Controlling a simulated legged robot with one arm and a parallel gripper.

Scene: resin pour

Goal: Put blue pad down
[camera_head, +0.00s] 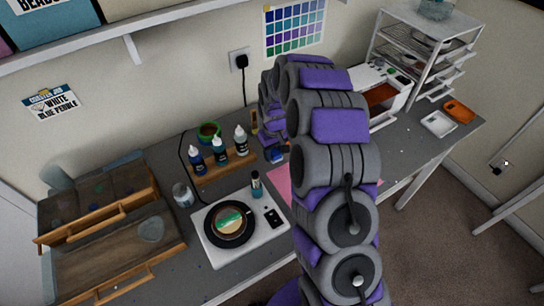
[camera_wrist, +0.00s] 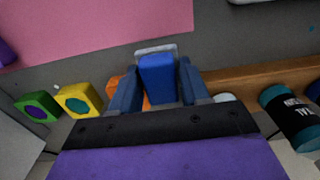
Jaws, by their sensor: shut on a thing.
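The blue pad (camera_wrist: 158,80) is between the two dark blue fingers of my gripper (camera_wrist: 157,66) in the wrist view. My gripper is shut on it. A pale grey edge shows just beyond the pad; I cannot tell whether the pad touches anything below. In the head view, a small blue patch (camera_head: 277,156) shows beside my purple and grey arm, which hides most of the gripper area.
A yellow pad (camera_wrist: 79,100), a green pad (camera_wrist: 38,106) and a partly hidden orange one lie left of the gripper. A pink mat (camera_wrist: 90,25) lies beyond. A wooden bottle rack (camera_head: 225,167) and white scale (camera_head: 211,238) with a cup stand nearby.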

